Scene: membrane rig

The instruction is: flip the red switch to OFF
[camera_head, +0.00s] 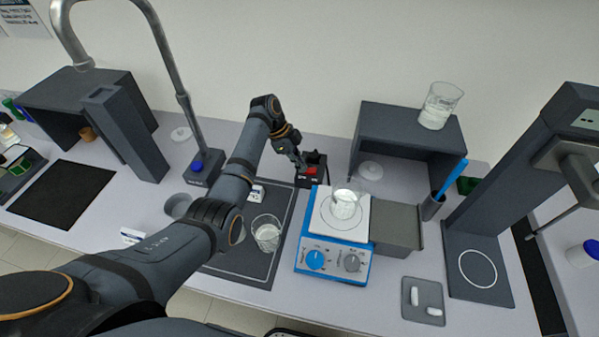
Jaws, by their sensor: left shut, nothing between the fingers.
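The red switch (311,171) sits on a small black box (304,182) behind the blue and white hotplate (332,235). White lettering shows on the box's front, too small to read surely. My left arm reaches in from the left, and my left gripper (301,163) is shut and empty right at the switch, at its left side. I cannot tell whether the fingers touch it. The gripper partly covers the back of the box, and which way the switch is tipped is not clear. My right gripper is not in view.
A glass beaker (345,203) stands on the hotplate, and another beaker (266,233) stands on the dark mat in front of my left arm. A grey shelf (405,128) is behind to the right. A tall faucet (178,95) rises at the left.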

